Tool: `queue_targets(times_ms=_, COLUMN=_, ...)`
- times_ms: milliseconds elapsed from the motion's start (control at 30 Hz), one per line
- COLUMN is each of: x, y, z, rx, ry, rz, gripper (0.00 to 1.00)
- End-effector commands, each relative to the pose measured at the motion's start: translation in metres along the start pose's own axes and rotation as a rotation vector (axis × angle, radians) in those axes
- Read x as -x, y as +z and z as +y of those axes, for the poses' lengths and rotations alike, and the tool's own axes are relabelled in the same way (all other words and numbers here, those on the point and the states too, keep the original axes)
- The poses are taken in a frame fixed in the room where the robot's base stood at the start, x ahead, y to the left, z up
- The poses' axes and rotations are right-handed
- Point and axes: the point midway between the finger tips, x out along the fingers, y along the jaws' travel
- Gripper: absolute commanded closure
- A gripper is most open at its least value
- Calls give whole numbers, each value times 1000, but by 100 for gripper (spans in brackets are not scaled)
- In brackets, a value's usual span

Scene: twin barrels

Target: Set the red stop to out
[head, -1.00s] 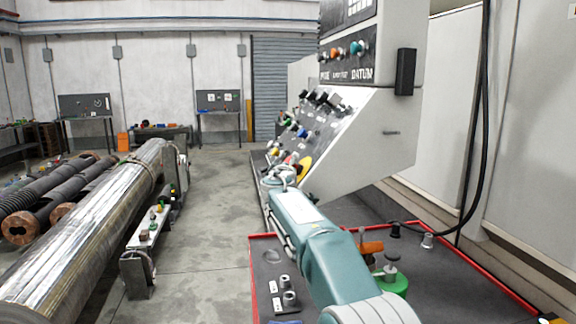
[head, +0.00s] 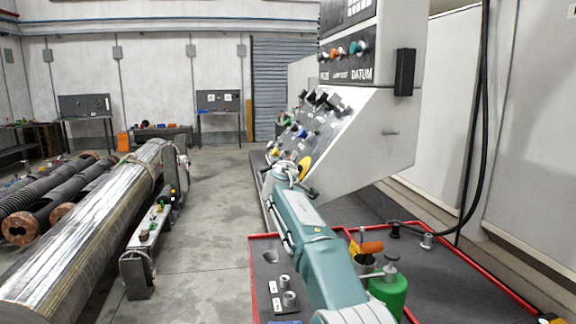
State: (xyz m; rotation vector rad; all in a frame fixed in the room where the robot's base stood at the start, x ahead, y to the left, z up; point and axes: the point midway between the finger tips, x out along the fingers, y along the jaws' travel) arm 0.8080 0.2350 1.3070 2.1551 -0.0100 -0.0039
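The sloped control panel (head: 322,122) of the grey console carries several small knobs and buttons in black, blue, white, green and yellow. A yellow piece (head: 305,167) shows at its lower edge, partly behind my arm. I cannot make out the red stop for certain; my arm may hide it. My gripper (head: 270,170) is at the far end of my teal arm, close to the lower left edge of the panel. Its fingers are small and partly hidden by my wrist, so I cannot tell whether they are open or touching anything.
A red-edged dark tray top (head: 452,275) lies below my arm, with a green bottle (head: 388,292), an orange-handled tool (head: 368,247) and small metal fittings. A long metal barrel (head: 90,235) lies at left. The floor (head: 212,215) between is clear. A black cable (head: 484,120) hangs at right.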

Motion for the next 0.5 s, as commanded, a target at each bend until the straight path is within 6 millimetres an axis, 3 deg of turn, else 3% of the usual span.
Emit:
queue_targets(times_ms=200, x=-1, y=0, z=-3, rx=1, ry=-3, rz=0, gripper=87)
queue_targets(times_ms=500, x=4, y=-18, z=-2, rx=0, ry=-4, rz=3, gripper=87)
